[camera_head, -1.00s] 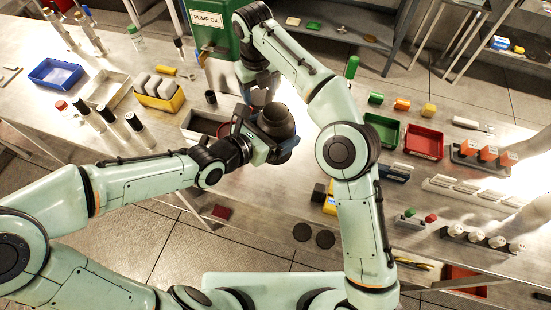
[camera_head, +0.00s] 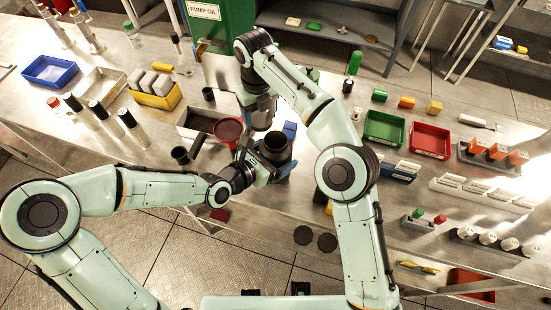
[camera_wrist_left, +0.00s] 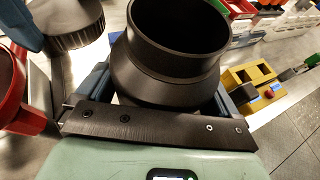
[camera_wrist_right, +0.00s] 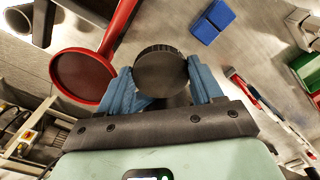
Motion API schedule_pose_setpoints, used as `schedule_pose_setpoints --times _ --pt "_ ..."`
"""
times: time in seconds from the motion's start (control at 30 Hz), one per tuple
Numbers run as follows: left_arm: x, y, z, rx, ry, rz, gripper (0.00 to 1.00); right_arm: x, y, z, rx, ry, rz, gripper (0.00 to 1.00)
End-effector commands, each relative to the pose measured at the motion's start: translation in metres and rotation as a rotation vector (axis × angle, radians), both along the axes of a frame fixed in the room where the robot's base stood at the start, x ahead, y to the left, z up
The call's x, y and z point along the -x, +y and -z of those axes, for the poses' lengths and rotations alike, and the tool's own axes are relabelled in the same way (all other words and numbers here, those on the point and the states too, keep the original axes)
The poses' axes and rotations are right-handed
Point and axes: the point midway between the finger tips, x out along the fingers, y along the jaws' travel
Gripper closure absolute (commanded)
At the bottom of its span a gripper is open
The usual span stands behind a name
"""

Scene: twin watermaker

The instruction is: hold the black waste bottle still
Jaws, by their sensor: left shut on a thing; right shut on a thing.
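The black waste bottle (camera_head: 275,148) has its wide round mouth open and facing up. My left gripper (camera_head: 262,165) is shut on it from the left. In the left wrist view the bottle (camera_wrist_left: 178,50) fills the space between the fingers; its base is hidden. My right gripper (camera_head: 262,118) is just beyond the bottle and apart from it. It is shut on a black ridged cap (camera_wrist_right: 160,68), held between its blue fingertips. The cap also shows in the left wrist view (camera_wrist_left: 68,22), beside the bottle mouth. I cannot tell whether the bottle touches the table.
A red round-headed tool (camera_head: 228,130) lies close left of both grippers, near a grey tray (camera_head: 188,116). A black cup (camera_head: 180,155) stands near the table's front edge. A blue block (camera_head: 290,129) is just right. Green (camera_head: 384,128) and red (camera_head: 430,140) bins stand farther right.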

Motion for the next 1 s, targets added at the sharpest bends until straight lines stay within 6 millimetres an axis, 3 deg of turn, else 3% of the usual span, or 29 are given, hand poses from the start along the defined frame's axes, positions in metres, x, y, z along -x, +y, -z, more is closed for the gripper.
schedule_pose_setpoints --times 0.1,0.5,0.53,0.87,1.0 --pt "0.001 -0.001 0.015 0.002 -0.003 0.001 0.91 0.004 0.000 0.011 0.000 0.007 -0.001 0.71" --pt "0.000 -0.001 0.017 0.002 -0.003 0.000 0.91 0.004 0.000 0.011 0.000 0.007 -0.001 0.71" --pt "0.000 0.000 0.018 0.000 0.000 0.001 0.00 0.003 0.000 0.011 0.000 0.007 -0.001 0.71" --pt "0.000 0.000 0.012 -0.001 -0.002 0.000 0.00 0.003 0.000 0.007 0.000 0.004 -0.001 0.71" --pt "0.008 0.011 0.007 -0.003 0.000 -0.004 0.00 0.000 0.000 -0.002 0.000 -0.001 -0.001 0.71"
